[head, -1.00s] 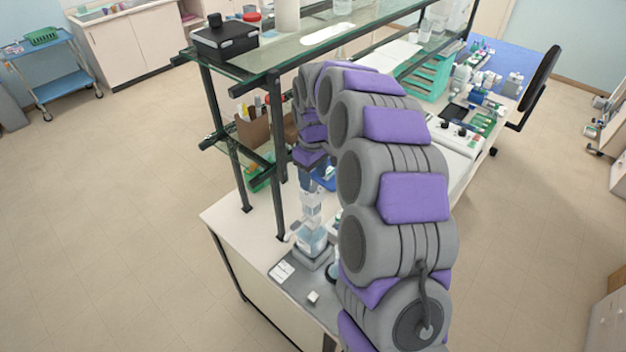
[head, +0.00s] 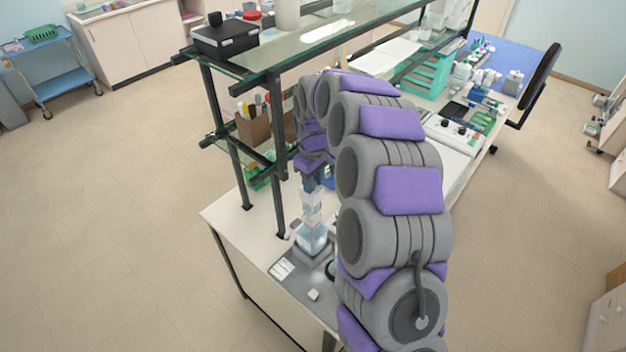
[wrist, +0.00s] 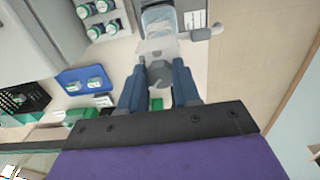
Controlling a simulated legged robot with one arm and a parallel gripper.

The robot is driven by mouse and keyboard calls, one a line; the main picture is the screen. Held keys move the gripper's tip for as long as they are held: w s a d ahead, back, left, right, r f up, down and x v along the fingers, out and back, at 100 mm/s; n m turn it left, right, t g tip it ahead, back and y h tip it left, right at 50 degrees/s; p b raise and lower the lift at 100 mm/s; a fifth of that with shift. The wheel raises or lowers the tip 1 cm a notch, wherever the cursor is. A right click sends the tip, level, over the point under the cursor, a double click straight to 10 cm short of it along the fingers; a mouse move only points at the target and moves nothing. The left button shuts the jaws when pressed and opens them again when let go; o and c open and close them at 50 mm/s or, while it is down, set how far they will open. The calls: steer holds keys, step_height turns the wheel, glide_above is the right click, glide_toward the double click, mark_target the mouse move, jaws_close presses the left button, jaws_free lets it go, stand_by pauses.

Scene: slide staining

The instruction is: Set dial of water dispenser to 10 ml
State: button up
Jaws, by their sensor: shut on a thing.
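The water dispenser is a clear bottle (head: 312,238) with a pale upper body (head: 312,205), standing upright on a grey mat near the bench's end. In the wrist view its bottle (wrist: 158,17) is at the top, with a spout (wrist: 204,32) pointing right. My gripper (wrist: 159,76) has its two blue fingers on either side of the grey part of the dispenser nearest me, shut on it. In the head view my gripper (head: 312,182) is just above the pale body. The dial's number is too small to read.
A small white block (head: 314,294) and a white card (head: 281,269) lie near the dispenser. Dark shelf posts (head: 277,165) stand close on the left. The wrist view shows a blue tray (wrist: 68,81), a black basket (wrist: 24,97) and several green-capped jars (wrist: 97,31).

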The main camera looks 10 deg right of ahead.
steer(key=c, duration=0.3)
steer(key=n, duration=0.4)
steer(key=shift+w+d+n+b, duration=0.1)
steer(key=shift+w+n+b, duration=0.05)
steer(key=shift+n+b, duration=0.2)
steer(key=shift+n, duration=2.05)
steer(key=o, duration=1)
steer(key=shift+o, duration=0.2)
